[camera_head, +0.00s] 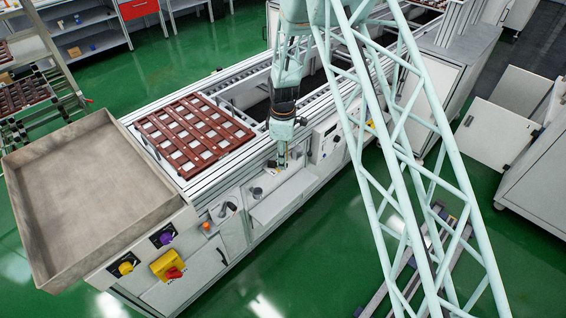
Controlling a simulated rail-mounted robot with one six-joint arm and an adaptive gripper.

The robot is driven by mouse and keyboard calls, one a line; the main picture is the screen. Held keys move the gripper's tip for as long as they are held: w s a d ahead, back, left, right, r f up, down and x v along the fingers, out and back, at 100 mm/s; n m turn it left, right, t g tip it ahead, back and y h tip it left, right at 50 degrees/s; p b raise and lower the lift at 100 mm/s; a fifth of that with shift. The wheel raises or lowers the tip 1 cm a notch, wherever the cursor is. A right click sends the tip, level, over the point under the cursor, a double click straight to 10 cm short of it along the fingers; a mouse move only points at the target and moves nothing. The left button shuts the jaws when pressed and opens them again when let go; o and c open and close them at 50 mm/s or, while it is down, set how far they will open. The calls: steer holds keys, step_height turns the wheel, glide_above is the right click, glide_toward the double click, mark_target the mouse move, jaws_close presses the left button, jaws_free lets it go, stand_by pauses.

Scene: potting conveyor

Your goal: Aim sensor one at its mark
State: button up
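My gripper (283,163) points down at the front edge of the conveyor (236,167), just right of the brown tray. It is small and partly merged with dark parts behind it, so I cannot tell whether it is open or shut. A small dark fitting (256,192) sits on the front ledge below and left of my gripper. Another dark fitting (227,209) is on the front panel further left. I cannot tell which part is sensor one, and I cannot make out its mark.
A brown slotted tray (195,135) lies on the conveyor. A large grey bin (92,190) stands at its left end. Purple (167,238) and yellow (125,268) knobs and a red button on a yellow box (174,272) are at the front. Open cabinet doors (490,133) stand at right.

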steer(key=shift+f, duration=0.4)
jaws_close()
steer(key=shift+s+m, duration=0.2)
steer(key=shift+m, duration=0.2)
steer(key=shift+s+a+m, duration=0.1)
steer(key=shift+s+m, duration=0.15)
steer(key=shift+m, duration=0.4)
steer(key=shift+s+a+m, duration=0.1)
steer(key=shift+s+m, duration=0.15)
steer(key=shift+m, duration=0.4)
steer(key=shift+s+a+m+b, duration=0.2)
steer(key=shift+s+m, duration=0.1)
steer(key=shift+m, duration=0.6)
steer(key=shift+s+a+m+b, duration=0.15)
steer(key=shift+s+m, duration=0.1)
steer(key=shift+m, duration=0.65)
